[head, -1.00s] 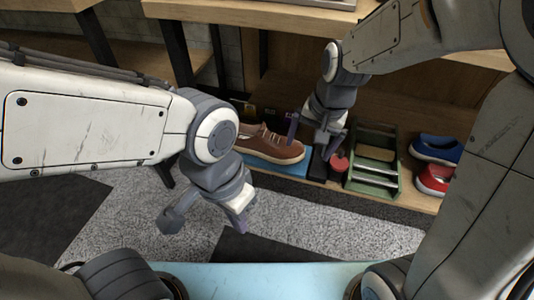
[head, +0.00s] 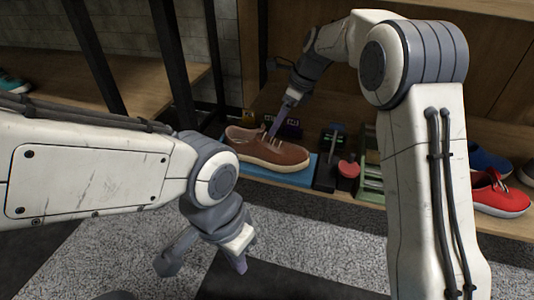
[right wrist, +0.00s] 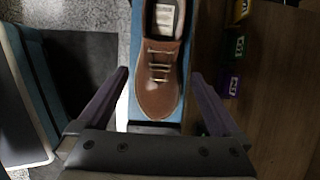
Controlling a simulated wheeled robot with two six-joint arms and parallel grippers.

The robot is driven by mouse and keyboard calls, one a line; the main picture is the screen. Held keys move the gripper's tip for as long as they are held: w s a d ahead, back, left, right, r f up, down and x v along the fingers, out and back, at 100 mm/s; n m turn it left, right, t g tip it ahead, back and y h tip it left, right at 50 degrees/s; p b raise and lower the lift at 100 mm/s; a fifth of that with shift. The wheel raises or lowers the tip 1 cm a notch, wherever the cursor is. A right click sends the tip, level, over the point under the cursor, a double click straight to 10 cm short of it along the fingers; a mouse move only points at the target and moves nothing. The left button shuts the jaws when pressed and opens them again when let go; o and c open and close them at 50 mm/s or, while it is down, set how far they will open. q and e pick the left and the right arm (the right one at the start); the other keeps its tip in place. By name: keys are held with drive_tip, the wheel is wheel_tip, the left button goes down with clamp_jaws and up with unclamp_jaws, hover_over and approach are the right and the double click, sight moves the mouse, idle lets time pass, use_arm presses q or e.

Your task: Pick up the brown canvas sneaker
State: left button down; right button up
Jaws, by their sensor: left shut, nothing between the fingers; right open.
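The brown canvas sneaker (head: 262,150) rests on a blue mat (head: 297,175) on the low wooden shelf, its toe pointing right in the head view. My right gripper (head: 278,118) reaches down at the sneaker, one finger showing in front of its laces. In the right wrist view the sneaker (right wrist: 160,75) lies toe toward me, between and beyond the open fingers of the right gripper (right wrist: 160,100). No contact is clear. My left gripper (head: 205,262) is shut and empty, hanging over the grey carpet in front of the shelf.
Right of the mat stand a dark tray (head: 328,170), a red round item (head: 348,169) and a green rack (head: 369,180). A red shoe (head: 500,196) and a blue shoe (head: 487,160) sit farther right. Small coloured boxes (right wrist: 236,47) stand beside the sneaker.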

sight(268, 139)
drive_tip(key=b+x, duration=0.7)
drive_tip(key=x, duration=0.3)
drive_tip(key=shift+f, duration=0.15)
drive_tip(key=c, duration=1.4)
